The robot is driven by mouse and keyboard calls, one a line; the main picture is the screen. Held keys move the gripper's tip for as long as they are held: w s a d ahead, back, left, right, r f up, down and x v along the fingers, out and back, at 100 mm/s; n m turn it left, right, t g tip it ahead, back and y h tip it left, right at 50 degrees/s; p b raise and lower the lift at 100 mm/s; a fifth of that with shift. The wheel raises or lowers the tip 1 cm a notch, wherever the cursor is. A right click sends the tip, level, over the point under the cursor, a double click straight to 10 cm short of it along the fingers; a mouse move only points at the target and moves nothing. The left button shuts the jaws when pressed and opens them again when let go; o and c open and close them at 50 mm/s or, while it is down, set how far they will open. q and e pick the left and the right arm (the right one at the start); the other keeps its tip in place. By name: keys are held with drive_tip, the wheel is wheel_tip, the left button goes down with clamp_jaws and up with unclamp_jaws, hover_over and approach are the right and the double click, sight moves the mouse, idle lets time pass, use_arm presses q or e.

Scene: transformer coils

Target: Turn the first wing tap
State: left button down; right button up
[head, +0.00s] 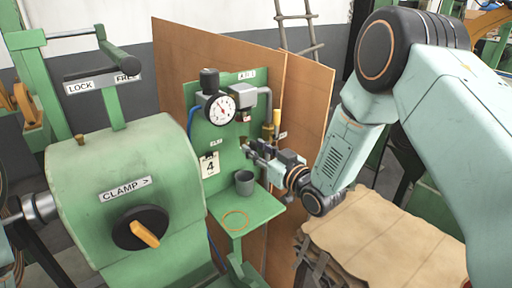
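A green panel (200,130) stands behind the machine and carries a round dial gauge (219,107), a grey block (240,95) and a grey pipe that bends down to a brass fitting (268,132). A small yellow handle (277,117) stands upright beside the pipe. Which part is the first wing tap is not clear. My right gripper (254,151) reaches in from the right, in front of the panel just below the brass fitting. Its fingers are small and hide the panel behind them. Whether they touch or hold anything cannot be told. My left gripper is not in view.
A green shelf (262,209) below the panel bears a grey cup (244,183) and an orange ring (235,220). A green machine (170,180) with a clamp knob (140,228) fills the left. A brown sack-like stack (385,240) lies at lower right.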

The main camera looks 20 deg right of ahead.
drive_tip(key=shift+w, duration=0.15)
drive_tip(key=shift+s+d+r, duration=0.15)
drive_tip(key=shift+s+r, duration=0.1)
drive_tip(key=shift+w+f, duration=0.2)
drive_tip(key=shift+w, duration=0.15)
drive_tip(key=c, duration=0.4)
clamp_jaws()
